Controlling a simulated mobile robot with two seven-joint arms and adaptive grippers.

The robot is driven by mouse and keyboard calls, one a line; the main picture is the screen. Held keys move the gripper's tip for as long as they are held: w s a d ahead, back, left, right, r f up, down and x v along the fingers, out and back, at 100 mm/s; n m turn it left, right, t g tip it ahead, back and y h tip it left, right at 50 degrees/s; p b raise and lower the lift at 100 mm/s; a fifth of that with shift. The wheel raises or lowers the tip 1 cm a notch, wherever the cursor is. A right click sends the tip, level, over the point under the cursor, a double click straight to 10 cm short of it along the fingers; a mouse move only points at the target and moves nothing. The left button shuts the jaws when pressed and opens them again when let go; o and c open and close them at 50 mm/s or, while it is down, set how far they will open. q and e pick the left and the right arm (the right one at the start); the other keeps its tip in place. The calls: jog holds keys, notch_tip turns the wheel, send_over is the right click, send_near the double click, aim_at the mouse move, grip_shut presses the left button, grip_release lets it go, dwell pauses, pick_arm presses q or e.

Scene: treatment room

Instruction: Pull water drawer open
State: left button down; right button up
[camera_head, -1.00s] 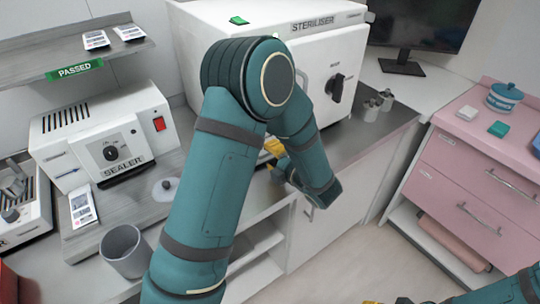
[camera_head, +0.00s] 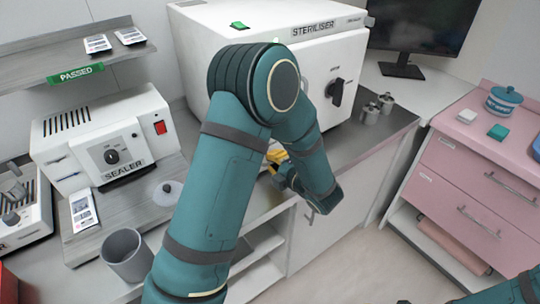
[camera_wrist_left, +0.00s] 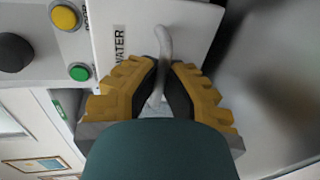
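The white water drawer (camera_wrist_left: 112,22), labelled WATER, fills the upper middle of the left wrist view. Its curved pale handle (camera_wrist_left: 163,42) runs down between the yellow fingers of my left gripper (camera_wrist_left: 164,75). The dark finger pads lie against both sides of the handle, so the gripper looks shut on it. In the head view my left gripper (camera_head: 276,160) shows only partly, low at the front of the white steriliser (camera_head: 318,62). My left arm hides the drawer there. How far the drawer stands out I cannot tell. My right gripper is not in view.
A yellow button (camera_wrist_left: 65,17) and a green button (camera_wrist_left: 79,72) sit beside the drawer. Small metal containers (camera_head: 371,112) stand on the counter right of the steriliser. A pink drawer cabinet (camera_head: 470,170) stands at the right. Open floor lies between cabinet and counter.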

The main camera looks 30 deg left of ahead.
pick_arm(q)
jog(key=f+p+v, duration=0.2)
jog(key=p+v, duration=0.1)
jog(key=v, duration=0.9)
jog(key=shift+s+d+f+p, duration=0.25)
jog(key=shift+d+f+p, duration=0.05)
jog(key=shift+d, duration=0.2)
jog(key=c, duration=1.1)
grip_release()
jog(key=shift+o, duration=0.2)
jog(key=v, duration=1.2)
jog(key=shift+s, duration=0.1)
